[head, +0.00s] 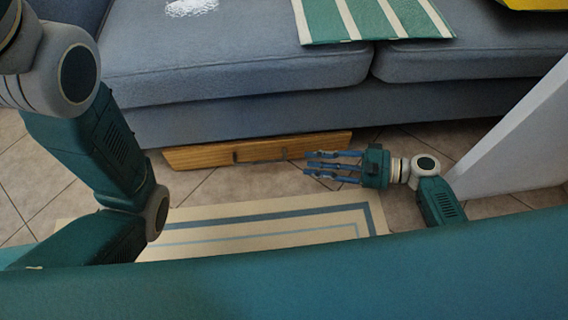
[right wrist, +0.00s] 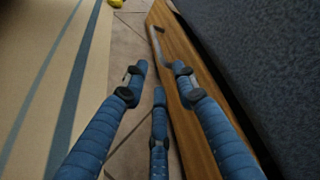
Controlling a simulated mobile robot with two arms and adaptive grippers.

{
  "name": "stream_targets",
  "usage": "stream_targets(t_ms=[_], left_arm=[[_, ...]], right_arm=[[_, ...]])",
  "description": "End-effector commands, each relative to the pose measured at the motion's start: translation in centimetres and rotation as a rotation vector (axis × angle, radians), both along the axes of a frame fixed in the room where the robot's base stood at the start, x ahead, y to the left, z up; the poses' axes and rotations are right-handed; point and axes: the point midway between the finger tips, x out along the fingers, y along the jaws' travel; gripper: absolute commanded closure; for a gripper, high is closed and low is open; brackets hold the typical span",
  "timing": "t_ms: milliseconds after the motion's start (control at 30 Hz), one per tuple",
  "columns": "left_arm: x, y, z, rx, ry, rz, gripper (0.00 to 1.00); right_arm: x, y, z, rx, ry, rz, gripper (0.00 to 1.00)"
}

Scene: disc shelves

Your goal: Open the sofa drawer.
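The sofa drawer (head: 205,156) is a low wooden front under the grey-blue sofa (head: 240,118). Its dark bar handle (head: 262,153) is near the middle of the front. My right gripper (head: 308,163) is at the drawer's right end, fingers spread, empty and pointing left towards the handle. In the right wrist view, the drawer front (right wrist: 190,60) runs along the right, and the handle (right wrist: 157,48) shows beyond my spread fingertips (right wrist: 158,76), apart from them. How far the drawer stands out is hard to tell. My left arm shows at the left, but its gripper is out of view.
A cream rug with blue stripes (head: 270,229) lies on the tiled floor in front of the drawer. A white panel (head: 520,140) stands to the right of my right arm. A green striped cloth (head: 368,18) lies on the sofa seat.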

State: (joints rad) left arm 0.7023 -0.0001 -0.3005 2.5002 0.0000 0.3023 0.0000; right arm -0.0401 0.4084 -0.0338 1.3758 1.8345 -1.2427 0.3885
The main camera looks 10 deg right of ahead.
Motion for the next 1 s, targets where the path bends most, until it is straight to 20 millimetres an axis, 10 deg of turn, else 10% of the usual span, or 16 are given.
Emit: stream_targets(t_ms=[400, 867, 1000], left_arm=[[0.1, 0.0, -4.5, 0.001, 0.003, 0.001, 0.60], [0.1, 0.0, -4.9, 0.001, 0.003, 0.001, 0.60], [0.1, 0.0, -4.9, 0.001, 0.003, 0.001, 0.60]], right_arm=[[2.5, 6.9, -2.0, 0.000, -0.003, 0.000, 0.72], [2.9, 8.2, -1.9, -0.001, 0.000, -0.001, 0.72], [2.9, 8.2, -1.9, -0.001, 0.000, -0.001, 0.98]])
